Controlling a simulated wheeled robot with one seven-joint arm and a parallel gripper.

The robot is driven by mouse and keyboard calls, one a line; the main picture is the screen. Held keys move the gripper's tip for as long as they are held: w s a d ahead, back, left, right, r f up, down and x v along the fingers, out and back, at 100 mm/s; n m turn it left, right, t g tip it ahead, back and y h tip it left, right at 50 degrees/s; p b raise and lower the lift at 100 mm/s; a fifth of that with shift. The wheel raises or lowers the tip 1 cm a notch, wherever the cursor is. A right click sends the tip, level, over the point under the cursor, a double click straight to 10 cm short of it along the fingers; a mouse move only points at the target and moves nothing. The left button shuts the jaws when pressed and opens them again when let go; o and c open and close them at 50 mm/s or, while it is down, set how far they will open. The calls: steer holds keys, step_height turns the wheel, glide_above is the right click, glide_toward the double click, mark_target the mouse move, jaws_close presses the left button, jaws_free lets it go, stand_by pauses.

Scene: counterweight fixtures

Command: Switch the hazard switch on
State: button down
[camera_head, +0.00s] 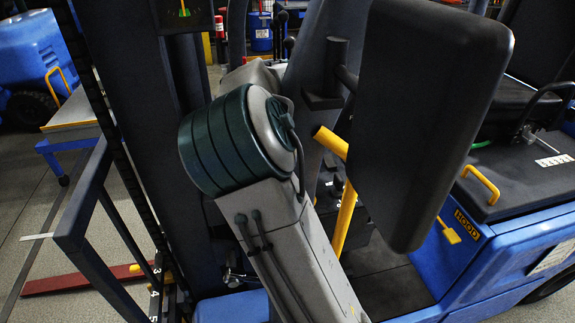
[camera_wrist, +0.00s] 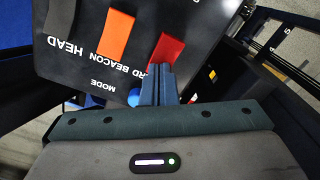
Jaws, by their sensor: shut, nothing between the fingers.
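In the wrist view, a black panel (camera_wrist: 70,62) carries a red rocker switch (camera_wrist: 168,48) and an orange rocker (camera_wrist: 116,34). A label ending in "RD" lies below the red switch, its start hidden by my fingers; "BEACON" lies by the orange one. My gripper (camera_wrist: 163,70) is shut and empty, its fingertips right at the lower end of the red switch. I cannot tell whether they touch it or which way it is set. In the head view my arm hides the gripper and panel.
A blue knob (camera_wrist: 134,97) sits beside my fingers, near the "MODE" label. In the head view, a large black slab (camera_head: 430,110) and a yellow bar (camera_head: 345,215) stand just right of my arm. A blue truck body (camera_head: 480,260) is at the right.

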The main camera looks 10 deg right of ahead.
steer(key=shift+r+p, duration=1.55)
steer(key=shift+r, duration=1.8)
steer(key=shift+f+b, duration=1.95)
steer(key=shift+f, duration=1.6)
steer(key=shift+r, duration=0.1)
